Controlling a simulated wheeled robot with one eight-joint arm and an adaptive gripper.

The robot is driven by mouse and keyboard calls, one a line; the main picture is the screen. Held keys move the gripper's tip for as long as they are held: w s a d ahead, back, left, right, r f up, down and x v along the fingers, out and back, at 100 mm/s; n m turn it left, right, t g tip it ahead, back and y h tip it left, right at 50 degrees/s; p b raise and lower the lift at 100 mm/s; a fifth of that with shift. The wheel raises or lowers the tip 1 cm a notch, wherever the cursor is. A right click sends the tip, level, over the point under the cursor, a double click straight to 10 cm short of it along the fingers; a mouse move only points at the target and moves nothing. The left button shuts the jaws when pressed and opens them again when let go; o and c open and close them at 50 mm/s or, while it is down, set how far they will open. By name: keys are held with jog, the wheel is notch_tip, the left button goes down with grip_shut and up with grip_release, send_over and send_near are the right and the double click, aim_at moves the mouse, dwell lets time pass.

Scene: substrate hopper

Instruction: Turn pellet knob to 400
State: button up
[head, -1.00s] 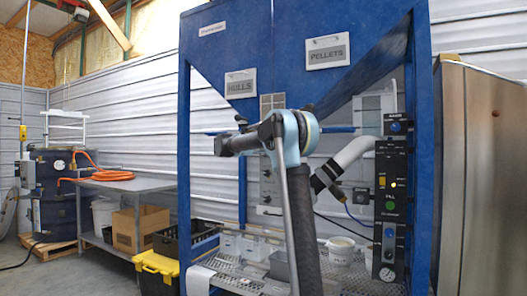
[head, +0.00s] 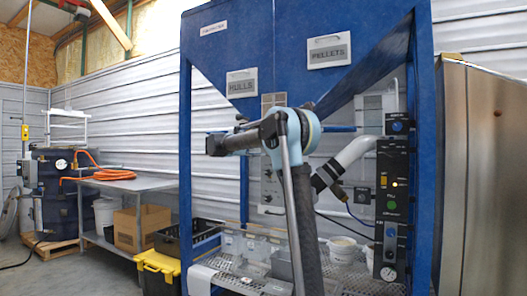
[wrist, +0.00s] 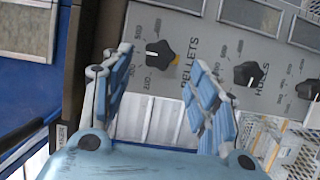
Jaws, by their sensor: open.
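The pellet knob (wrist: 160,54) is black with an orange-yellow mark on its right side, on a grey panel (wrist: 205,32) beside the word PELLETS in the wrist view. The panel appears tilted in that view, and the scale numbers around the knob are too small to read surely. My gripper (wrist: 160,70) is open, with one blue finger to the left of the knob and one to the right. The knob shows in the gap between the fingertips; I cannot tell how far ahead it is. In the head view, my arm hides the gripper and the knob.
A second black knob, marked HULLS (wrist: 247,74), sits right of the pellet knob, with another dark knob (wrist: 308,89) beyond. The blue hopper frame (head: 424,160) surrounds the work area. Clear bins and a white bucket (head: 342,249) stand on the mesh shelf below. A black control box (head: 391,208) is at right.

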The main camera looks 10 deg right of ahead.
jog(key=v, duration=0.7)
jog(key=shift+a, duration=0.2)
jog(key=shift+f, duration=0.1)
jog(key=s+d+f+m+g+y, duration=0.1)
jog(key=s+d+f+g+y, duration=0.2)
jog(key=s+d+f, duration=0.65)
jog(key=s+d+f+m+g+y, duration=0.1)
jog(key=s+d+f+g+y, duration=0.15)
jog(key=s+d+f, duration=0.75)
jog(key=s+a+f+m+y, duration=0.1)
jog(key=s+a+f+y, duration=0.2)
jog(key=s+f, duration=0.7)
jog(key=s+a+f+m+g+y, duration=0.1)
jog(key=s+a+f+y, duration=0.1)
jog(key=s+f, duration=0.9)
jog(key=s+a+f+m+y, duration=0.1)
jog(key=s+a+f+y, duration=0.2)
jog(key=s+f, duration=0.7)
jog(key=shift+s+a+m+g+y, duration=0.35)
jog(key=shift+m+y, duration=0.05)
jog(key=shift+y, duration=0.35)
jog(key=shift+f, duration=0.15)
